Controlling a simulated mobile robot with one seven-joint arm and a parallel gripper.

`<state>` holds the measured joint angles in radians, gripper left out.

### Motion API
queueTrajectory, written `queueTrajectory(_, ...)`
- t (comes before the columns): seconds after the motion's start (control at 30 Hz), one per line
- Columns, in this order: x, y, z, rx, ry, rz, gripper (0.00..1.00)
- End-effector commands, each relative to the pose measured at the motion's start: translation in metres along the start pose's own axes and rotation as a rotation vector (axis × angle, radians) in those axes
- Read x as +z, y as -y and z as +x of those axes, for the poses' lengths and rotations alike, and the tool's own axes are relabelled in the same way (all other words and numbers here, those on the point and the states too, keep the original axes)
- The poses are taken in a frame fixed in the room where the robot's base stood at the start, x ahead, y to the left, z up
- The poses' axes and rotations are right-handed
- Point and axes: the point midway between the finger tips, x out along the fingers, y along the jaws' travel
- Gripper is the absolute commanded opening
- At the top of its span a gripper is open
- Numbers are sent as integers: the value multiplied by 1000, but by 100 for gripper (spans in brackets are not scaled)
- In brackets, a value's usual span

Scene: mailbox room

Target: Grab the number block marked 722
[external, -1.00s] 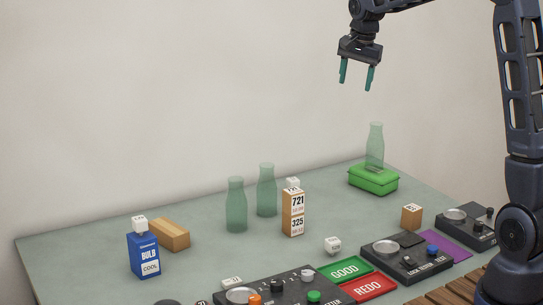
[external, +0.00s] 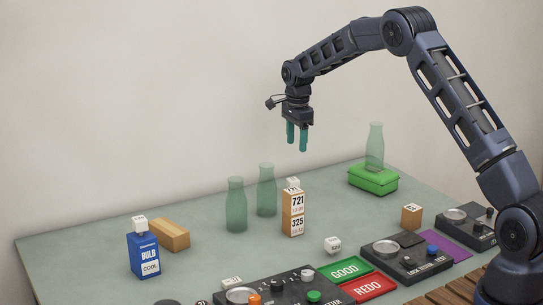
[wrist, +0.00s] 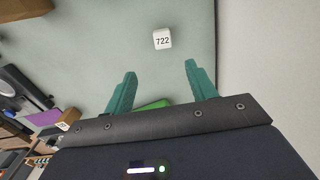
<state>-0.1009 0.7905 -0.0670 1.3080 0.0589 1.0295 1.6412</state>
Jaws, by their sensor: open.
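The white block marked 722 (wrist: 162,39) lies on the table near its wall-side edge in the wrist view, number readable. It sits beyond my gripper (wrist: 160,70), roughly in line with the gap between the fingers and apart from them. In the external view it appears to be the white cube (external: 293,182) partly hidden behind the tall wooden 721/325 block, though its number cannot be read there. My gripper (external: 297,146) is in the air above that cube, fingers pointing down, open and empty.
The tall wooden block (external: 293,213) stands close in front of the white cube. Two green bottles (external: 236,205) (external: 266,190) stand to its left. A green box (external: 373,180) bearing another bottle (external: 375,147) is to the right. Other white cubes (external: 333,245) (external: 139,223) are nearer the front.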

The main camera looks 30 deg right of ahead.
Motion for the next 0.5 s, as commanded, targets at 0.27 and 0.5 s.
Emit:
queueTrajectory(0.27, 4, 14, 34, 15, -5, 64, 56)
queueTrajectory(0.5, 4, 13, 58, 17, -5, 65, 56)
